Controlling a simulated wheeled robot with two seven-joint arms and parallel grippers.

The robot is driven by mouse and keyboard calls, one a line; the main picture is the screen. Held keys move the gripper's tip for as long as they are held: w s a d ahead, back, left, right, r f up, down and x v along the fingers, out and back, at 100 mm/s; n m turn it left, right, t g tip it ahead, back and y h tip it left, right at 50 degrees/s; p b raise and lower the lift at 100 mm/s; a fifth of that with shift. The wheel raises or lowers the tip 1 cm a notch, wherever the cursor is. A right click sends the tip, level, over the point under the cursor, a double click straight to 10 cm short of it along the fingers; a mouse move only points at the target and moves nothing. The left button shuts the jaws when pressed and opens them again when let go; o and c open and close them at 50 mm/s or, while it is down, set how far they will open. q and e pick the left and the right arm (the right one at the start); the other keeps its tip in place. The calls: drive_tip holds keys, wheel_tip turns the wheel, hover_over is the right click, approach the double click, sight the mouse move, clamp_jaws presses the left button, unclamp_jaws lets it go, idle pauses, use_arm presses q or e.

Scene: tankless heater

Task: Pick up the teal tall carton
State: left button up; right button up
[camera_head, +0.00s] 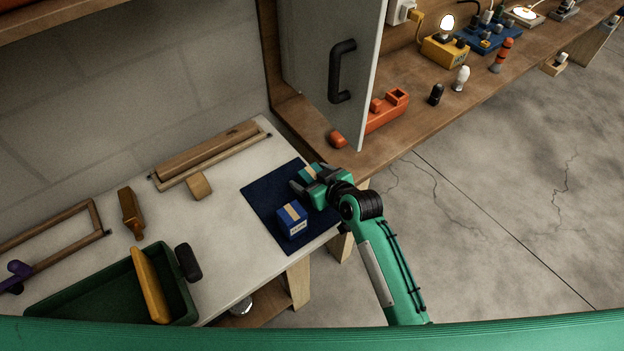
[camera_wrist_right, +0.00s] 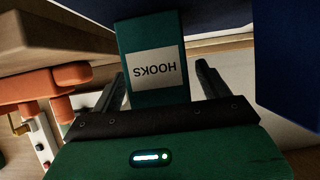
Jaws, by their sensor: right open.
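The teal tall carton (camera_head: 308,172) stands at the far right part of a dark blue mat (camera_head: 262,197) on the pale bench, partly hidden by my right gripper (camera_head: 307,181). In the right wrist view the carton (camera_wrist_right: 152,60) shows a white label reading HOOKS, upside down. My right gripper (camera_wrist_right: 165,90) is open, with one finger on each side of the carton in that view. I cannot tell whether the fingers touch it. My left gripper is not in view.
A blue box (camera_head: 292,221) with tan tape sits on the mat near my right gripper. A grey cabinet door (camera_head: 362,95) and an orange tool (camera_head: 388,110) are behind. A green tray (camera_head: 95,290) lies at left. Bare bench lies left of the mat.

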drive_tip(key=shift+x, duration=1)
drive_tip(key=c, duration=1.2)
